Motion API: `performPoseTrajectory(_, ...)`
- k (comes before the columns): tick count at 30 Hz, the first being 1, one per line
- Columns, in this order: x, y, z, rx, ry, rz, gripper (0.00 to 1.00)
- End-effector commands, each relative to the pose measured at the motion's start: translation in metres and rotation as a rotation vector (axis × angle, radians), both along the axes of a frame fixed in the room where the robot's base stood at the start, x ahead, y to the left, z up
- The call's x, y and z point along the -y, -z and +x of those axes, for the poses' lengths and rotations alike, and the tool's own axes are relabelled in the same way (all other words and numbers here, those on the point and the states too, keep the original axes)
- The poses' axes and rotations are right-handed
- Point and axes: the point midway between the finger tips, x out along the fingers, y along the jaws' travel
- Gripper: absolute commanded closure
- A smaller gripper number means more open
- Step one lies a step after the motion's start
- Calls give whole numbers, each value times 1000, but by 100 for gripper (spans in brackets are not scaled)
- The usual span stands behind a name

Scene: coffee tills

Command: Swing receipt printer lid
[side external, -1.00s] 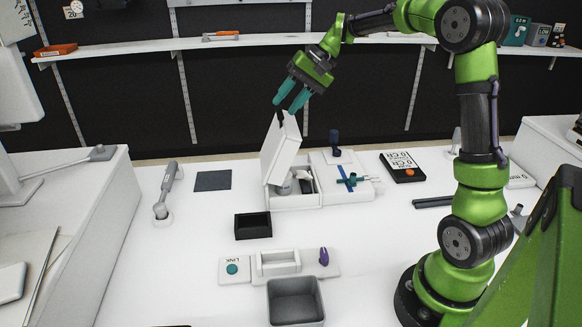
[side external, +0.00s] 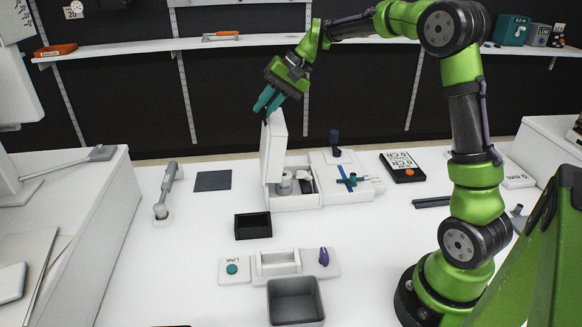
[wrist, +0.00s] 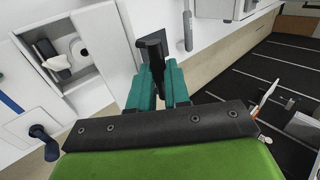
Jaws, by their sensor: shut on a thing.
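The receipt printer (side external: 297,202) is a white box on the counter with its lid (side external: 275,150) standing about upright at its left side. Its open bay shows a pale roll (side external: 285,185). In the wrist view the bay (wrist: 68,50) and the lid (wrist: 112,42) are at upper left. My gripper (side external: 266,104) is at the lid's top edge, teal fingers pointing down. The fingers (wrist: 160,80) are shut on the black lid tab (wrist: 152,50), which sticks out beyond them in the wrist view.
A dark blue knob (side external: 335,143) and a teal-handled tool (side external: 352,181) are on the unit right of the bay. A black tray (side external: 253,226) and grey bin (side external: 296,302) stand in front. A handset-like device (side external: 167,190) and dark mat (side external: 213,181) lie left.

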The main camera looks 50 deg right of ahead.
Motion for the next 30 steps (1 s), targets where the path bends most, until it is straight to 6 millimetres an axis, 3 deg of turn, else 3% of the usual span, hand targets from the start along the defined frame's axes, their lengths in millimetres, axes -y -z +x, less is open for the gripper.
performPoseTrajectory(1, -3, 7, 1, -15, -6, -1, 100)
performPoseTrajectory(13, -6, 8, 3, -18, -6, 1, 100)
performPoseTrajectory(22, -27, 12, 24, -19, -8, -2, 100)
performPoseTrajectory(30, -33, 13, 30, -20, -4, -1, 100)
